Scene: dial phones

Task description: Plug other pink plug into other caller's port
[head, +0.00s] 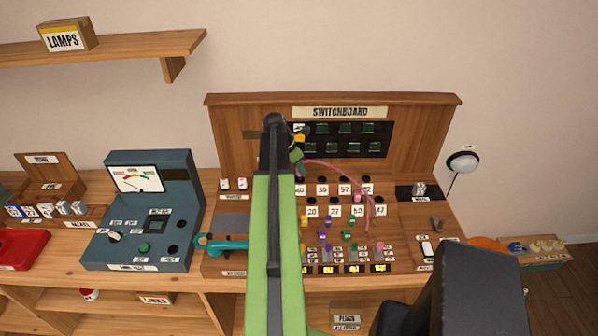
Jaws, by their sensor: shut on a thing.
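The switchboard (340,112) stands upright at the back of the desk, with dark display windows and a sloping panel of numbered ports (340,190) below. My green arm reaches up the middle and covers the panel's left part. My gripper (298,158) is at the upper left of the ports and is mostly hidden by my arm. A pink cord (345,166) runs from the gripper in an arc to the right, then down the panel. The plug in the jaws is hidden.
Yellow, purple and green plugs (327,248) stand in the lower rows. A teal handset (222,244) lies left of my arm. A blue-grey meter box (150,210) stands farther left. A lamp (462,162) stands at right. A shelf (120,48) is upper left.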

